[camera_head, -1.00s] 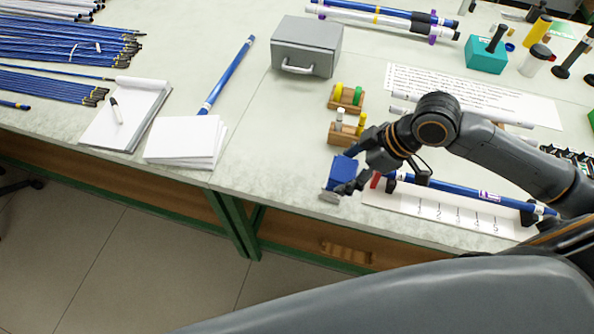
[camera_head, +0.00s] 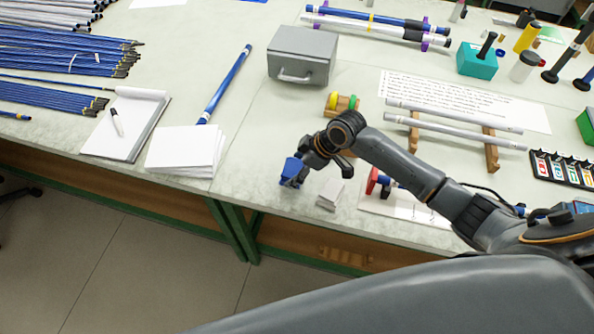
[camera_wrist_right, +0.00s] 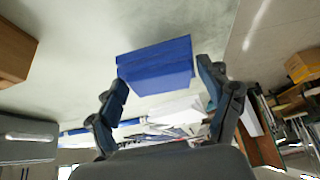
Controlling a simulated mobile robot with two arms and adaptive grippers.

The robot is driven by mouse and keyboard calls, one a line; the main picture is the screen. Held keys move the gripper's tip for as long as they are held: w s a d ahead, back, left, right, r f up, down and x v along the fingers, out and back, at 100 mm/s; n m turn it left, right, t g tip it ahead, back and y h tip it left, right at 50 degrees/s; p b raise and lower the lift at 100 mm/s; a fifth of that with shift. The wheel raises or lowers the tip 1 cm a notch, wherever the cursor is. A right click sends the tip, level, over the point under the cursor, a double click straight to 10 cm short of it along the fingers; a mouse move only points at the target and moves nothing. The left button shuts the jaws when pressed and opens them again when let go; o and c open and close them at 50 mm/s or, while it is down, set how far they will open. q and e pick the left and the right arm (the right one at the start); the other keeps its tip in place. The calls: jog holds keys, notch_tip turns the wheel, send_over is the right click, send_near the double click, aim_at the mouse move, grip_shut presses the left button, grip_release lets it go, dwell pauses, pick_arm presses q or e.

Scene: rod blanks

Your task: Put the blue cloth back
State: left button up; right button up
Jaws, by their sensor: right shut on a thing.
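The blue cloth (camera_head: 291,169) is a folded, block-like piece. My right gripper (camera_head: 300,164) is shut on it, near the table's front edge, left of a small pale grey block (camera_head: 330,194). In the right wrist view the blue cloth (camera_wrist_right: 156,66) sits between the two fingertips of my right gripper (camera_wrist_right: 162,82), with the pale tabletop behind it. I cannot tell in the head view whether the cloth touches the table. My left gripper is not in view.
A grey box (camera_head: 302,56) stands behind the gripper. White sheets (camera_head: 186,150) and a blue rod (camera_head: 225,84) lie to its left. A red-ended fixture (camera_head: 374,181) is just right, partly hidden by my arm. Bare table (camera_head: 255,135) lies left of the gripper.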

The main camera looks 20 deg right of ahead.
jog(key=shift+s+f, duration=0.1)
jog(key=shift+f, duration=1.05)
jog(key=shift+f, duration=0.15)
jog(key=o, duration=1.1)
jog(key=shift+c, duration=0.2)
jog(key=v, duration=1.2)
jog(key=shift+b, duration=0.35)
